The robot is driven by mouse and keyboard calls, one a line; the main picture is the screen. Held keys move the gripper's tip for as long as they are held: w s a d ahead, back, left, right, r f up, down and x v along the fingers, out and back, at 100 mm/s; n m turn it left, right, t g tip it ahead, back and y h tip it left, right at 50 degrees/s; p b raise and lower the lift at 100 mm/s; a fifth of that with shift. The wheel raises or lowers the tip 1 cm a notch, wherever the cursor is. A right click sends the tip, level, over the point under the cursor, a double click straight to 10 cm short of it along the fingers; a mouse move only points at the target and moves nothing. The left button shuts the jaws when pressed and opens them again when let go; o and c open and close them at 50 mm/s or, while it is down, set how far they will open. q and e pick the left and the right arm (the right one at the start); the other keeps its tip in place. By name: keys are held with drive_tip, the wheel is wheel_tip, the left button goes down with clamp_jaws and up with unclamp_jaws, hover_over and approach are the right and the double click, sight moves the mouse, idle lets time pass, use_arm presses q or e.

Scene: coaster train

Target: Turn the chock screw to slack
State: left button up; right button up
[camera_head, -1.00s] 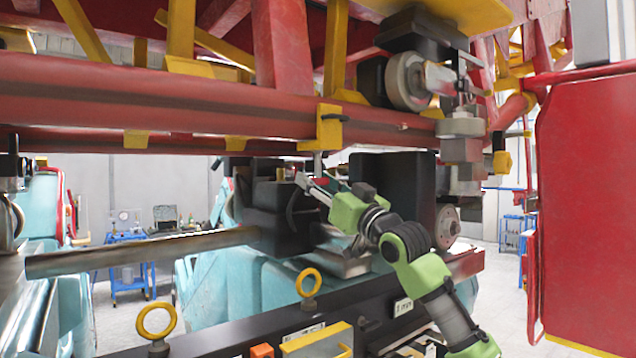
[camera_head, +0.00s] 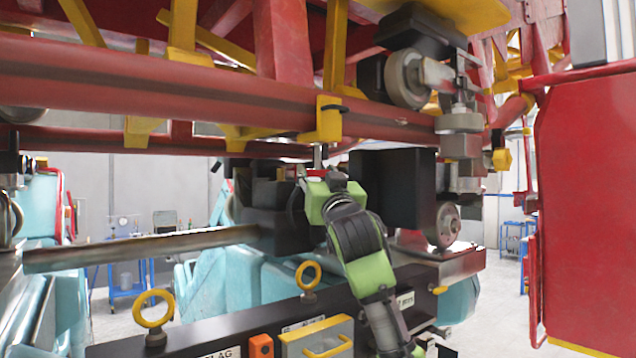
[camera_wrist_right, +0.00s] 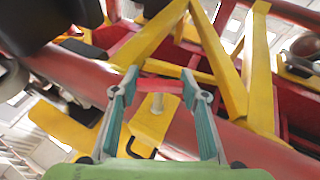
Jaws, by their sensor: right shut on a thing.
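The chock screw shows as a grey stem (camera_head: 318,156) below a yellow bracket (camera_head: 328,120) on the red rail. In the right wrist view, the stem (camera_wrist_right: 157,102) comes out of the yellow bracket (camera_wrist_right: 150,124). A red crosspiece (camera_wrist_right: 160,89) lies at its near end and spans between my fingertips. My right gripper (camera_wrist_right: 161,90) is shut on this red crosspiece, one finger on each side. In the head view, my green wrist is just under the stem and hides most of the fingers. My left gripper is not in view.
The long red rail (camera_head: 200,95) runs close above my right arm. A black block (camera_head: 395,190) stands right of the wrist, and a grey bar (camera_head: 150,247) reaches in from the left. Yellow lifting eyes (camera_head: 308,276) stand on the black beam below. A red panel (camera_head: 585,210) closes the right side.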

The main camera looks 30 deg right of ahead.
drive_tip(key=m+g+h, duration=0.1)
drive_tip(key=h, duration=0.2)
drive_tip(key=m+g+h+b, duration=0.1)
drive_tip(key=m+g+h, duration=0.1)
drive_tip(key=shift+w+a+f+h, duration=0.1)
drive_tip(key=shift+a+f+h, duration=0.05)
drive_tip(key=shift+h, duration=0.25)
drive_tip(key=m+g+h, duration=0.3)
drive_tip(key=shift+g+h, duration=0.3)
drive_tip(key=shift+h, duration=0.1)
drive_tip(key=m+g+h, duration=0.1)
drive_tip(key=m+g+h+p, duration=0.1)
drive_tip(key=g, duration=0.1)
drive_tip(key=m+g+h+p, duration=0.1)
drive_tip(key=g, duration=0.1)
drive_tip(key=shift+r, duration=0.35)
drive_tip(key=shift+f+m+g+h+p, duration=0.1)
drive_tip(key=shift+m+g+h+p, duration=0.45)
drive_tip(key=shift+g, duration=0.65)
drive_tip(key=shift+f+m+g+h+p, duration=0.1)
drive_tip(key=shift+m+g+h+p, duration=0.25)
drive_tip(key=shift+m+g+p, duration=0.6)
drive_tip(key=shift+m+g+h, duration=0.3)
drive_tip(key=shift+m+g, duration=0.3)
drive_tip(key=shift+g, duration=1.15)
drive_tip(key=o, duration=1.1)
drive_tip(key=shift+d, duration=0.2)
drive_tip(key=shift+o, duration=0.2)
